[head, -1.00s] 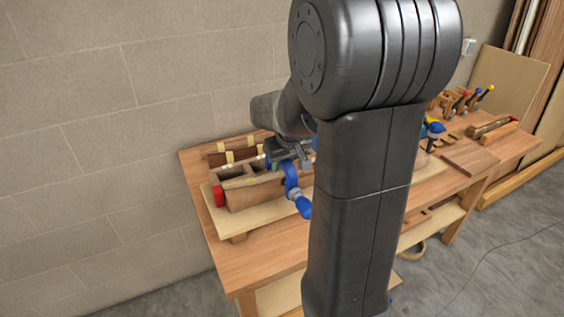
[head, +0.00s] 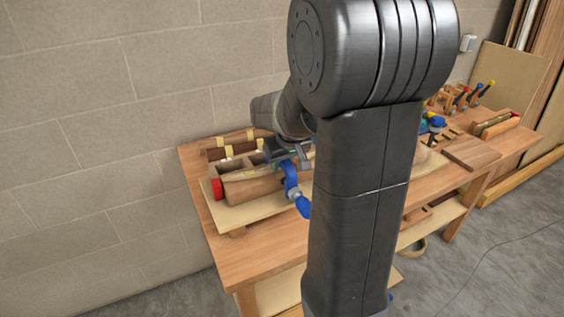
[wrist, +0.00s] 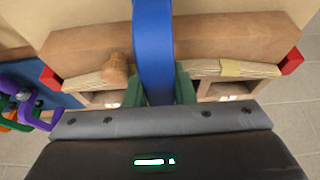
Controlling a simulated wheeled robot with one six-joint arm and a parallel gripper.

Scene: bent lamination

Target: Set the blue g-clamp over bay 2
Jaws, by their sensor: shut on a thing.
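The blue g-clamp (head: 291,181) is held by my gripper (head: 284,158) at the near side of the wooden lamination form (head: 245,190). In the wrist view its blue frame (wrist: 153,45) passes across the form's long curved block (wrist: 215,38). The green fingertips of my gripper (wrist: 158,92) are shut on the clamp. An open bay (wrist: 96,98) shows left of the clamp and another open bay (wrist: 225,90) shows right of it. I cannot tell the bay numbers, or whether the clamp touches the form.
Red end pieces (head: 217,189) mark the form's ends. Purple, green and orange clamps (wrist: 22,98) lie at left in the wrist view. The block wall is close behind the bench (head: 270,230). More clamps (head: 470,97) stand at the bench's far end. My arm hides the bench's middle.

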